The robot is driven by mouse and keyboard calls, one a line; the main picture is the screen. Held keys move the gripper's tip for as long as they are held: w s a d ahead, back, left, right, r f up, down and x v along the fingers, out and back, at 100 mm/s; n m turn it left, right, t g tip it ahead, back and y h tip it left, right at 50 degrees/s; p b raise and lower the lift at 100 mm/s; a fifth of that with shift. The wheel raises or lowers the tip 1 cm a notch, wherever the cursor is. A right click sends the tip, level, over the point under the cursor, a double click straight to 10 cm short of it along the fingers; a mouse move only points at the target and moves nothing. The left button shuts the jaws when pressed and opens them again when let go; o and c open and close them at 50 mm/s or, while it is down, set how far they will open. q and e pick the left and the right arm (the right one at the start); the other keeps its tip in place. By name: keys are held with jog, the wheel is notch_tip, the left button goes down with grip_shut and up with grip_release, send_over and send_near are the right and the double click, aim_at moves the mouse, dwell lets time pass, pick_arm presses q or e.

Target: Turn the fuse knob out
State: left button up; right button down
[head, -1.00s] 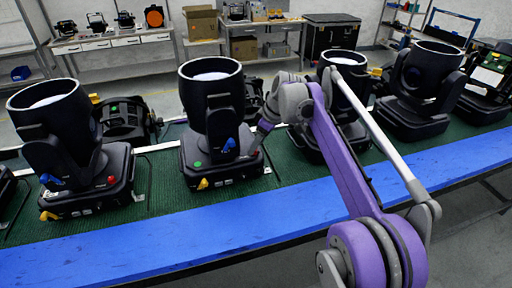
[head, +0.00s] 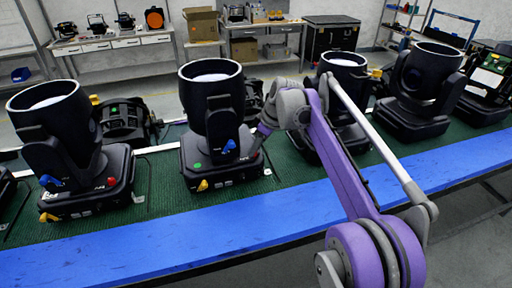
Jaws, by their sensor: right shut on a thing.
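The middle par can (head: 211,105) is a black fixture with an open drum on a black base, standing on the green belt. Its base has a green dot, a blue lever (head: 229,146) and a yellow lever (head: 202,185). My right gripper (head: 256,150) reaches in from the right to the upper right corner of this base. It is shut on the fuse knob there, which the fingers hide. A red knob (head: 111,181) shows at the like corner of the left can (head: 57,120). My left gripper is not in view.
More par cans stand to the right, one (head: 428,75) fairly near and one partly behind my right arm. A blue rail (head: 160,245) runs along the front of the green belt (head: 160,180). Benches and boxes stand far behind.

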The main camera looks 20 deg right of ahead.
jog(key=shift+m, duration=0.3)
jog(key=m+t+h, duration=0.1)
jog(key=m, duration=0.3)
jog(key=shift+s+a+p, duration=0.1)
jog(key=shift+a+p, duration=0.1)
jog(key=shift+p, duration=0.2)
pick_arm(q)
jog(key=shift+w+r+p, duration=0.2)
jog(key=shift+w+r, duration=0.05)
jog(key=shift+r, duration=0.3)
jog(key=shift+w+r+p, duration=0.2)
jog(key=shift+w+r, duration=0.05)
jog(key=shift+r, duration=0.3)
pick_arm(e)
jog(key=m+h, duration=0.1)
jog(key=m, duration=0.2)
jog(key=m+h, duration=0.1)
jog(key=m, duration=0.1)
jog(key=shift+a+m+t+h, duration=0.1)
jog(key=shift+m+t+h, duration=0.2)
jog(key=shift+m, duration=0.1)
jog(key=c, duration=0.7)
grip_release()
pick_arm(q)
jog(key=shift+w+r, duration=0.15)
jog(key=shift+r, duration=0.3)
pick_arm(e)
jog(key=v, duration=1)
jog(key=shift+r, duration=0.4)
